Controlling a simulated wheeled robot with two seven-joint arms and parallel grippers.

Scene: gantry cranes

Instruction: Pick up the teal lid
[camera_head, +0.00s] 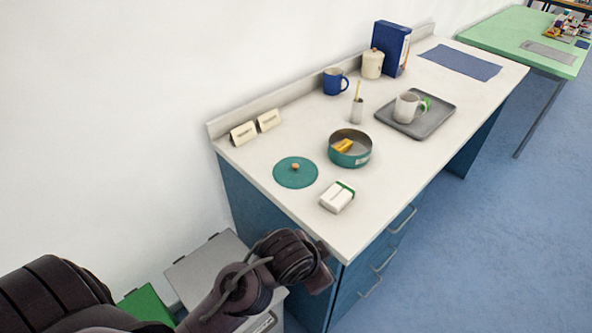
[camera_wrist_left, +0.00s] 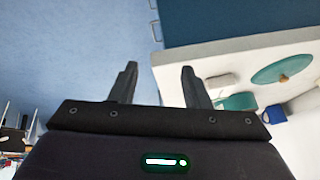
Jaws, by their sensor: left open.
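The teal lid (camera_head: 295,173) is a round disc with a small tan knob. It lies flat on the white counter near its left end, beside the teal pot (camera_head: 362,158), which has something yellow in it. The lid also shows in the left wrist view (camera_wrist_left: 283,69) at the upper right. In the left wrist view my left gripper (camera_wrist_left: 158,80) is open and empty, its fingers apart from the lid. In the head view a dark arm of mine reaches to the counter's front left corner, below the lid; its fingertips are not clear there. My right gripper is not seen.
A white box with a green edge (camera_head: 337,197) lies in front of the lid. Two small cards (camera_head: 243,133) stand behind it. A grey tray (camera_head: 441,120) with a mug (camera_head: 408,106), a blue mug (camera_head: 334,82) and a cup (camera_head: 357,110) are farther right. Bins stand on the floor left.

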